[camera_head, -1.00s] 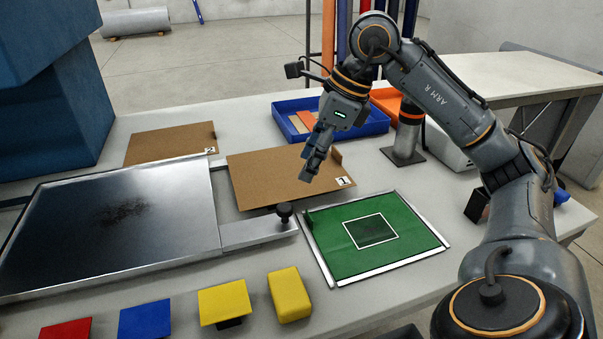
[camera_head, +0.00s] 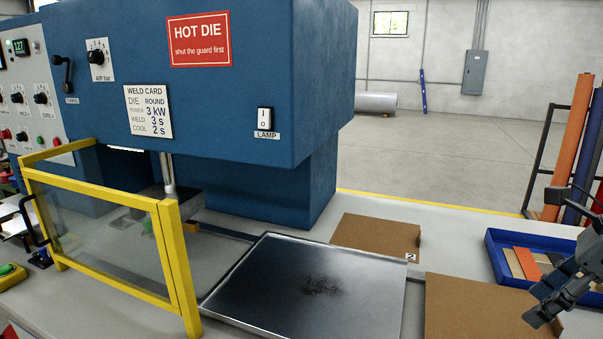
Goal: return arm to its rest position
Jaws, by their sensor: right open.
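My right gripper (camera_head: 541,302) is at the lower right edge of the head view. It is dark grey, open, and holds nothing that I can see. It hangs over the right-hand brown board (camera_head: 465,312), beside the blue tray (camera_head: 495,262). I cannot tell its exact height above the board. Most of the right arm is cut off by the picture edge. My left gripper is not in view.
The blue welder (camera_head: 260,60) fills the upper left, with a yellow-framed clear guard (camera_head: 110,235) at its front. A dark metal plate (camera_head: 310,285) lies centrally. Brown board 2 (camera_head: 375,237) is behind it. Coloured rolls (camera_head: 568,150) stand at right.

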